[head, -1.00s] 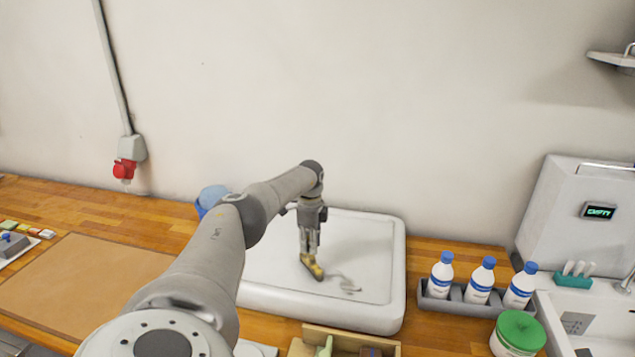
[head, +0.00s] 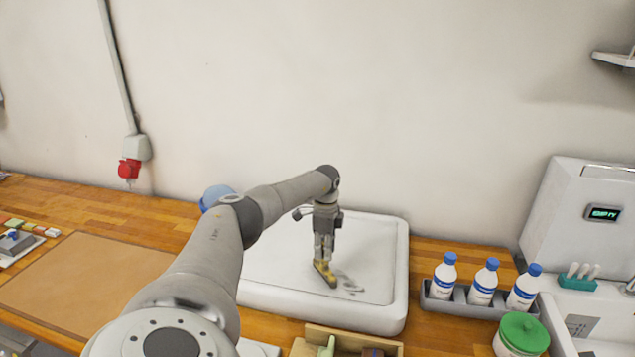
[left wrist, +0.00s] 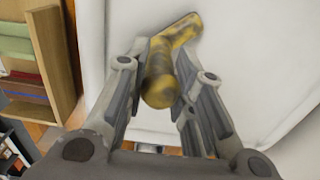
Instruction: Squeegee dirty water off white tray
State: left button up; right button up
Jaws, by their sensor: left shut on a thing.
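The white tray (head: 392,318) lies on the wooden counter, with its raised rim all around. A grey smear of dirty water (head: 351,285) is on its floor, right of the middle. My left gripper (head: 323,259) points down over the tray and is shut on a yellow and dark squeegee (head: 326,274). The squeegee's lower end is at or close to the tray floor, just left of the smear. In the left wrist view the squeegee (left wrist: 162,72) sits tilted between the two fingers, over the white tray (left wrist: 265,45). My right gripper is not in view.
A grey caddy (head: 440,303) with white bottles stands right of the tray, near a green-lidded jar (head: 520,333). A wooden box (head: 311,335) is in front of the tray. A blue object (head: 215,196) is partly hidden behind my arm. A brown mat (head: 85,275) lies left.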

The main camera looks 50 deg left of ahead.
pick_arm(q)
jog(key=shift+w+d, duration=3.8)
jog(key=shift+d, duration=1.7)
jog(key=s+a, duration=1.1)
jog(key=s, duration=0.1)
jog(key=shift+a+f, duration=0.15)
jog(key=shift+a, duration=0.2)
jog(key=shift+w+d, duration=0.35)
jog(key=shift+d, duration=0.25)
jog(key=shift+w+d, duration=0.3)
jog(key=shift+d, duration=0.3)
grip_shut()
jog(key=shift+w+d+f, duration=0.1)
jog(key=shift+w+d, duration=1.4)
jog(key=shift+d, duration=0.2)
jog(key=w+d, duration=0.6)
jog(key=d, duration=0.1)
jog(key=shift+w+d+r, duration=0.15)
jog(key=shift+w+r, duration=0.15)
jog(key=shift+r, duration=0.05)
